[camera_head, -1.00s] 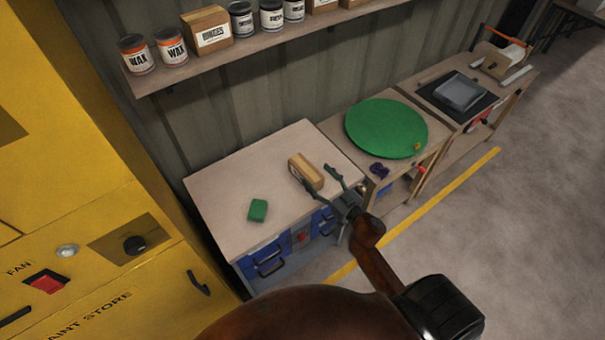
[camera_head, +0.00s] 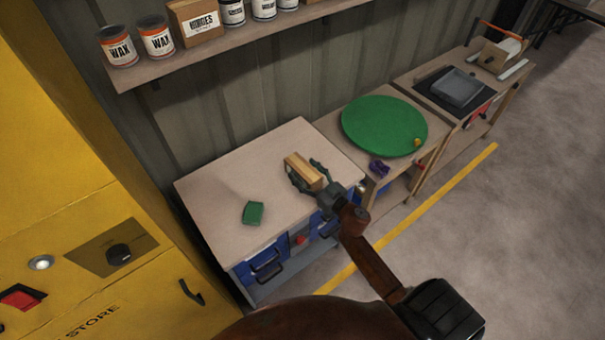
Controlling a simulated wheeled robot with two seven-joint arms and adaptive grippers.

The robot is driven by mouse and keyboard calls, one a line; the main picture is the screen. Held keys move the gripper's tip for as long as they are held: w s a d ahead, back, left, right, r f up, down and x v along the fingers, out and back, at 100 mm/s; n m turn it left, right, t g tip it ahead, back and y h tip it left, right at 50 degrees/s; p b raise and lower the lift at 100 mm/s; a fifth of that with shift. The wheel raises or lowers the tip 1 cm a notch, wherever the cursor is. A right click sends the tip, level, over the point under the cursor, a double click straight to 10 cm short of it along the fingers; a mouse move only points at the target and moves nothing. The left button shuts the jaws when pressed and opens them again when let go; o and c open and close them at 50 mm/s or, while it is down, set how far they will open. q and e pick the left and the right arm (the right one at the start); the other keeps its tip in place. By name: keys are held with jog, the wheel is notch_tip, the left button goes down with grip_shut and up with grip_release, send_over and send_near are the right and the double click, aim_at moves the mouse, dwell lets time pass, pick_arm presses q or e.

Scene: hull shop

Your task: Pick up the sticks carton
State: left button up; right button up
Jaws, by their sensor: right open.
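The sticks carton appears to be the small tan box (camera_head: 303,170) on the light-topped bench; I cannot read a label on it. It lies near the bench's right side. My right gripper (camera_head: 307,178) is open, with its two fingers reaching to either side of the box's near end. I cannot tell whether the fingers touch it. My left gripper is not in view.
A green block (camera_head: 253,213) sits left on the bench (camera_head: 225,185). A shelf (camera_head: 150,72) with cans and boxes hangs above. A yellow cabinet (camera_head: 60,170) stands left.

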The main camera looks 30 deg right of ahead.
jog(key=shift+w, duration=0.35)
jog(key=shift+r, duration=0.1)
jog(key=c, duration=1.5)
